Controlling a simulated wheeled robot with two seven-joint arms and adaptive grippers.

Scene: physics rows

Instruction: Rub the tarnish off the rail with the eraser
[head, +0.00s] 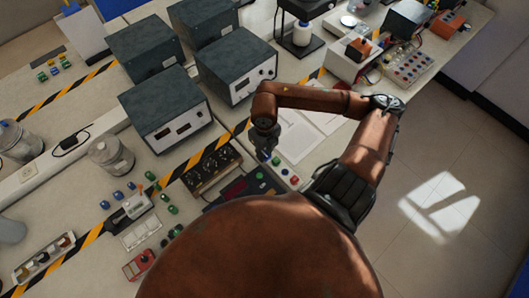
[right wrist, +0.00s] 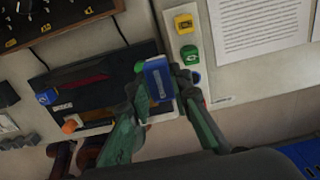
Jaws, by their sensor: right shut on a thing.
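My right gripper (head: 265,150) reaches down at the middle of the bench in the head view. In the right wrist view its two fingers (right wrist: 164,92) are shut on a blue block with a pale face (right wrist: 157,78), which looks like the eraser. The block is over the right end of a dark unit (right wrist: 92,92). A pale strip shows along that unit's front edge; I cannot tell whether it is the rail, and no tarnish can be made out. Whether the block touches anything is unclear. My left gripper is not in view.
Yellow (right wrist: 184,23) and green (right wrist: 190,53) blocks stand right of the gripper, beside a printed sheet (right wrist: 255,28). A knob panel (head: 212,168) and grey instrument boxes (head: 165,108) stand left and behind. Open floor (head: 450,160) lies to the right.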

